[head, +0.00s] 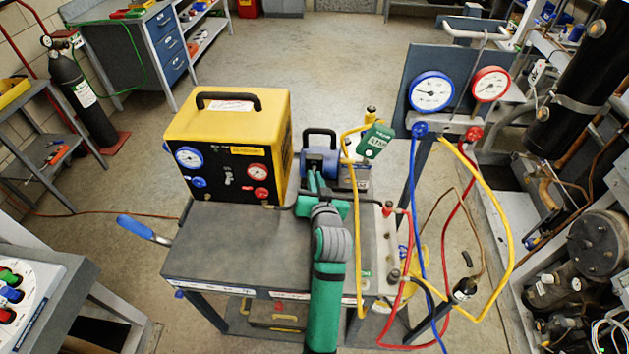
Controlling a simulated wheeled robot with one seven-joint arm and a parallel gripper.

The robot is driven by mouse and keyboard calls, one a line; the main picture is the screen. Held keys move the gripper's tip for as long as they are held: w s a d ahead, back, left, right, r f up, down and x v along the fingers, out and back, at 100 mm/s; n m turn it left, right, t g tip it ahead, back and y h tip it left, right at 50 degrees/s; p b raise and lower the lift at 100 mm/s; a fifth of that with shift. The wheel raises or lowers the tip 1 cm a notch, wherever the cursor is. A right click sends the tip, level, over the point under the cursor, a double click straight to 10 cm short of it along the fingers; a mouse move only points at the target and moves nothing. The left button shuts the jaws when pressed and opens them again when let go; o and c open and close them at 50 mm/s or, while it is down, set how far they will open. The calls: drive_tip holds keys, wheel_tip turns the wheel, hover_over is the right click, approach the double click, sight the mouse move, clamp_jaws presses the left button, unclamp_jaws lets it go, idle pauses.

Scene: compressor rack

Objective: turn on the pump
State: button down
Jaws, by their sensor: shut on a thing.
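The pump (319,160), blue and grey with a dark carrying handle on top, stands at the back of the grey cart top, right of the yellow machine. My arm reaches over the cart from the front, and my green gripper (316,182) is at the pump's near side. The jaws are shut on a part of the pump there. The exact part is hidden by the gripper and wrist, and I cannot make out the switch or its position. A yellow hose runs beside the pump, and a green vacuum gauge with a small display (375,141) is just right of it.
The yellow machine (229,146) with gauges and knobs fills the cart's back left. The cart top (235,245) is clear at front left. A blue-handled lever (143,230) juts out at left. Red, blue and yellow hoses hang at right below the gauge panel (456,85).

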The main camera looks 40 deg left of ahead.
drive_tip(key=shift+w+r+m+g+h, duration=0.15)
drive_tip(key=shift+r+g+h, duration=0.3)
drive_tip(key=shift+g+h, duration=0.15)
drive_tip(key=shift+w+r+m+g+h, duration=0.15)
drive_tip(key=shift+r+g+h, duration=0.25)
drive_tip(key=shift+g+h, duration=0.15)
drive_tip(key=shift+w+a+r+g+h, duration=0.1)
drive_tip(key=shift+r+g+h, duration=0.15)
drive_tip(key=shift+g+h, duration=0.35)
drive_tip(key=shift+w+a+r+g+h, duration=0.1)
drive_tip(key=shift+r+g+h, duration=0.15)
drive_tip(key=shift+g, duration=0.6)
drive_tip(key=shift+m, duration=0.3)
drive_tip(key=c, duration=1.9)
unclamp_jaws()
drive_tip(key=shift+o, duration=0.2)
drive_tip(key=v, duration=1)
drive_tip(key=shift+d+r, duration=0.2)
drive_tip(key=shift+r, duration=0.1)
drive_tip(key=shift+s, duration=0.1)
